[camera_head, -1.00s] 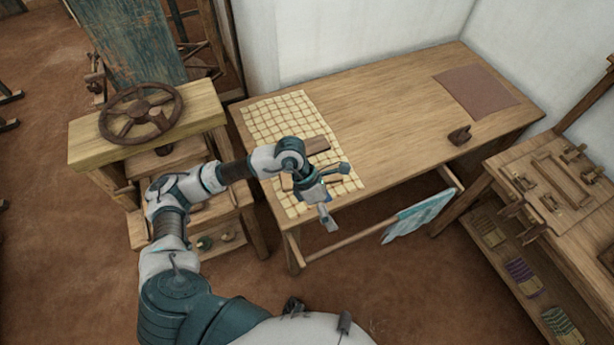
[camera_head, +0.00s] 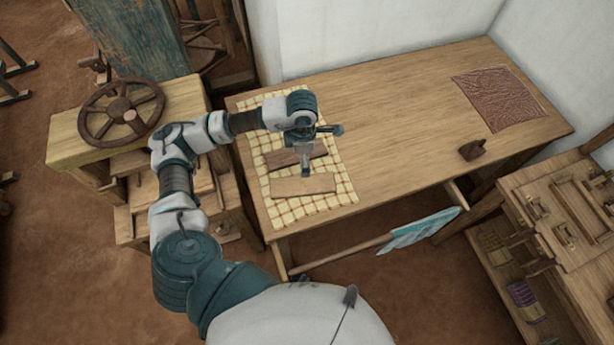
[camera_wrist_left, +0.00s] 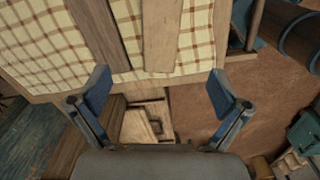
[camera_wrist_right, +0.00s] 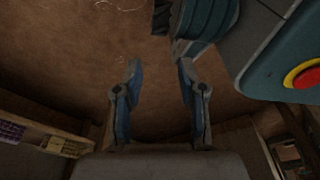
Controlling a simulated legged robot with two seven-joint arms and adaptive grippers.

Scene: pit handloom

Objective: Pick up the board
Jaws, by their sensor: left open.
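Two flat brown boards lie on a yellow checked cloth (camera_head: 250,130) at the left end of the wooden table. The nearer board (camera_head: 290,187) is in plain sight; the farther board (camera_head: 283,158) is partly covered by my left gripper (camera_head: 305,172). My left gripper is over the boards in the head view, pointing down. In the left wrist view, its open fingers (camera_wrist_left: 158,80) have nothing between them, and the two boards (camera_wrist_left: 97,30) (camera_wrist_left: 163,35) show beyond them. My right gripper (camera_wrist_right: 159,68) is open and empty over the floor; the head view does not show it.
The table (camera_head: 400,130) is bare in its middle. A brown mat (camera_head: 500,98) and a small dark object (camera_head: 472,150) lie at its right. A light blue cloth (camera_head: 420,230) hangs at the front. A wooden wheel (camera_head: 120,112) stands at left, a workbench (camera_head: 570,210) at right.

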